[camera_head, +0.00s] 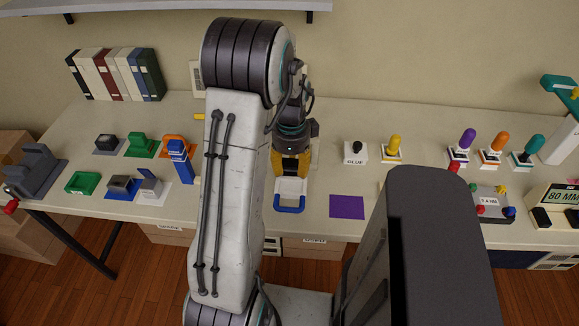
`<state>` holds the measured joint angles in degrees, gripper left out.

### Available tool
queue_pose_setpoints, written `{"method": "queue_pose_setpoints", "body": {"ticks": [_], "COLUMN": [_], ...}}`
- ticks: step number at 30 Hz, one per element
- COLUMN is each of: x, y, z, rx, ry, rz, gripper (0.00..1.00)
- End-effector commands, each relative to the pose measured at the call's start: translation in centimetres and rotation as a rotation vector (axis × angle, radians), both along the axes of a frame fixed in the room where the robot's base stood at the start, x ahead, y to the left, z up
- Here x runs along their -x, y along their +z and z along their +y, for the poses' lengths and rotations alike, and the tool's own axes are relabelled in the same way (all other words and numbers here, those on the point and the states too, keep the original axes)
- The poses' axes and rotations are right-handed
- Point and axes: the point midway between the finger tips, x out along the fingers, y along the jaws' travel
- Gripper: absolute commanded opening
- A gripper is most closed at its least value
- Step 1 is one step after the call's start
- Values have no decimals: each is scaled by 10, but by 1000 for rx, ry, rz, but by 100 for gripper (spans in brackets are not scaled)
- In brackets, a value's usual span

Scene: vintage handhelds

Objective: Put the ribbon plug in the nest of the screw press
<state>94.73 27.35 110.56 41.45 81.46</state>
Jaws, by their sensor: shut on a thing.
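My gripper (290,176), with yellow fingers, points down over the middle of the table. It is shut on a white and blue piece (290,209) with a rounded blue front edge. The piece looks like the ribbon plug, but I cannot tell for sure. Whether it touches the table is unclear. A teal-topped stand (558,83), cut off at the right edge, may be the screw press. A grey fixture with a red knob (35,168) stands at the far left. No nest can be made out.
A purple square (347,207) lies right of my gripper. A blue upright box (180,162) and small coloured holders stand to the left. My arm hides part of the table.

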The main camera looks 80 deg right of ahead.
Motion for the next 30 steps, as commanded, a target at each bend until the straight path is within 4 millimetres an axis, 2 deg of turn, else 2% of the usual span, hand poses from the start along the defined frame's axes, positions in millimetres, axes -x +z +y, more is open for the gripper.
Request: {"method": "queue_pose_setpoints", "body": {"ticks": [17,30], "x": [0,0], "y": [-3,-32], "z": [-1,-1], "rx": [-4,-3], "ry": [4,4], "rz": [-1,-1], "gripper": [14,14]}}
